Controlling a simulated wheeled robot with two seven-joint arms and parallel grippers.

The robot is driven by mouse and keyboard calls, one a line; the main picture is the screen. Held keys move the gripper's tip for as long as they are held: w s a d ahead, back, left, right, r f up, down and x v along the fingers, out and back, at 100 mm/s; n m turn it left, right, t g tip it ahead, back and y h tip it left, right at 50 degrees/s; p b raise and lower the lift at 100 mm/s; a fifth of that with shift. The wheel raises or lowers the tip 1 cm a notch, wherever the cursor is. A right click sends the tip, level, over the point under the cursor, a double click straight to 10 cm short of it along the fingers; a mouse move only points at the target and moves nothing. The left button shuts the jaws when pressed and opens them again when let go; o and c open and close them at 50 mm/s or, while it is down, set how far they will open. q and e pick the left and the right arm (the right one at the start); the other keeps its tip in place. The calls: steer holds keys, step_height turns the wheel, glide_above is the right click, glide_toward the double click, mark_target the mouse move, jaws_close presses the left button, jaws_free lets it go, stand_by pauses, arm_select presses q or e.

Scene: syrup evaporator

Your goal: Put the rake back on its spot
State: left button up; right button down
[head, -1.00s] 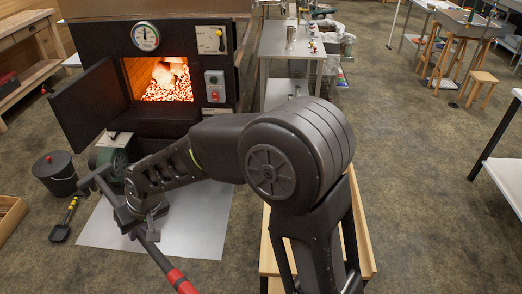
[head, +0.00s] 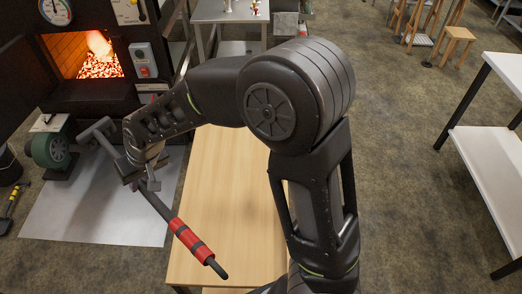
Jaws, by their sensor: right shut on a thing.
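The rake (head: 188,238) is a dark rod with a red, black-banded grip, and its dark crosspiece (head: 97,130) shows at the upper left end. My right gripper (head: 143,183) is shut on the rake's rod, between the crosspiece and the red grip. The rake is held tilted, with its grip end in front of the wooden table at the lower right. My right arm hides part of the scene behind it. My left gripper is not in view. I cannot tell which place is the rake's spot.
The firebox (head: 98,55) stands open with a fire burning at upper left. A green blower (head: 51,150) stands by the pale floor sheet (head: 100,217). A small shovel (head: 10,207) lies at far left. A bare wooden table (head: 225,190) stands in the middle, and a white table (head: 490,160) at right.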

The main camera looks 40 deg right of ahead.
steer(key=shift+a, duration=0.1)
steer(key=shift+w+d+f+b, duration=0.1)
steer(key=shift+d+f+b, duration=0.2)
steer(key=shift+d+b, duration=0.05)
steer(key=d+f+m+t+h+b, duration=0.1)
steer(key=d+f+m+b, duration=0.2)
steer(key=d, duration=0.9)
steer(key=d+f+m+h+b, duration=0.1)
steer(key=d+f+m+b, duration=0.2)
steer(key=d+f+b, duration=0.7)
steer(key=d+f+m+t+h+b, duration=0.1)
steer(key=d+f+b, duration=0.5)
steer(key=d, duration=0.9)
steer(key=m+h+b, duration=0.1)
steer(key=m+b, duration=0.1)
steer(key=b, duration=0.1)
steer(key=shift+w+d+f+t+b, duration=0.3)
steer(key=shift+d+b, duration=0.05)
steer(key=shift+f, duration=0.1)
steer(key=shift+f+b, duration=3.4)
steer(key=shift+f, duration=1.2)
